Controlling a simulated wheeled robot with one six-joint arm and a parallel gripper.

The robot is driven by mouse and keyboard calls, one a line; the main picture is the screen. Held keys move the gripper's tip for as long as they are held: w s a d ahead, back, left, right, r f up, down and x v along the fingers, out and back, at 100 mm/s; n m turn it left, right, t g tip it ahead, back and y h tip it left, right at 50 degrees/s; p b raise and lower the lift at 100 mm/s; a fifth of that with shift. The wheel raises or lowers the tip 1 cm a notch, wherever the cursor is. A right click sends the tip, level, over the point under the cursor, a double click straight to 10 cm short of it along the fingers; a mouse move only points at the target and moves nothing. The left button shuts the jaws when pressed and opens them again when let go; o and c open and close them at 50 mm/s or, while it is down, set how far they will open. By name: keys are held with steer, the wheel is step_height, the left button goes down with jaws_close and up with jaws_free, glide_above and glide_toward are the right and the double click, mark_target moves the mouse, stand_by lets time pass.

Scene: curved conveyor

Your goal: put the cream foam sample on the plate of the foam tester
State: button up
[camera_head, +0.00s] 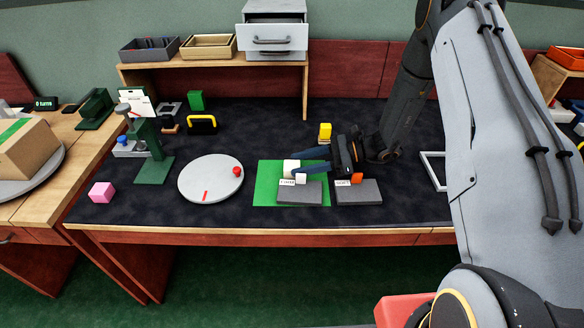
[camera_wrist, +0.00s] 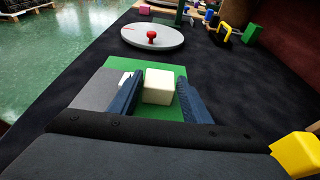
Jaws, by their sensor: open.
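The cream foam sample (camera_head: 290,166) is a small pale cube at the green mat (camera_head: 264,190). In the wrist view the cream cube (camera_wrist: 158,86) shows between the two blue fingers of my gripper (camera_wrist: 157,90), with gaps on both sides. My gripper (camera_head: 301,162) is open and reaches in from the right in the head view. A green stand with a column and a flat base (camera_head: 153,170) at the left of the table looks like the foam tester. Its plate is too small to make out clearly.
A round grey turntable (camera_head: 207,184) with a red knob lies between mat and stand. Grey slabs (camera_head: 298,196) with labels lie near the front edge. A pink cube (camera_head: 102,192), a yellow-handled block (camera_head: 202,124) and a yellow object (camera_head: 325,132) stand apart.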

steer(key=shift+a, duration=0.2)
steer(key=c, duration=0.8)
steer(key=shift+o, duration=0.2)
